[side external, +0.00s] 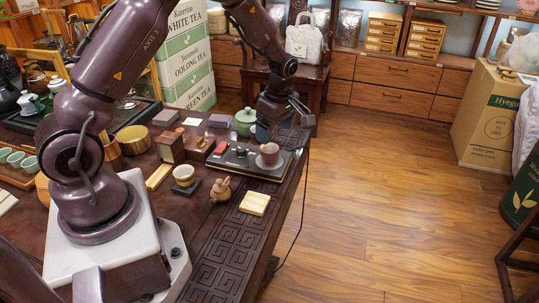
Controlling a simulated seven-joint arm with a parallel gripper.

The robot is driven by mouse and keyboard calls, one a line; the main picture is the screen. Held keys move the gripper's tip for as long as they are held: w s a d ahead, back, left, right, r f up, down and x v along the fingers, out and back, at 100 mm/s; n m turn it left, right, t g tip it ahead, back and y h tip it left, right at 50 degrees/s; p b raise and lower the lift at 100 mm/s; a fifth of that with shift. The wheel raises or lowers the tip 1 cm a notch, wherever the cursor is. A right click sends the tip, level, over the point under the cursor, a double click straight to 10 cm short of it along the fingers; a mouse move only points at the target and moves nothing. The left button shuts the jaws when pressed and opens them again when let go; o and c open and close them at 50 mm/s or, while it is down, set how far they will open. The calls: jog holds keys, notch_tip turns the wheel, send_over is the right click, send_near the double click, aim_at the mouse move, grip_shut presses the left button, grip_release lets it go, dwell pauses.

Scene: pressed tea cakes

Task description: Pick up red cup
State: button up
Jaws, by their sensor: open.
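A small reddish-brown cup (269,152) stands upright on a pale saucer (276,166). The saucer rests on a flat black tray (236,161) near the right edge of the dark carved table (222,262). My gripper (300,108) hangs past the cup, up and to the right of it in the side view. It is open and apart from the cup. Its fingers are small and partly unclear at this distance. No other cup in clear view is as red.
A green lidded pot (246,121) and a dark blue vessel (262,132) stand behind the tray. A white-and-gold cup (184,174), a clay figurine (220,190) and a pale block (255,203) stand nearer. A wooden chair (312,80) is behind.

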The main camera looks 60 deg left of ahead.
aim_at(270, 151)
notch_tip(270, 151, down, 3)
jog(key=shift+s+a+r, duration=0.1)
jog(key=shift+a, duration=0.05)
jog(key=f, duration=0.3)
jog(key=a+f, duration=0.1)
jog(key=f, duration=0.1)
jog(key=shift+s, duration=0.35)
jog(key=c, duration=1)
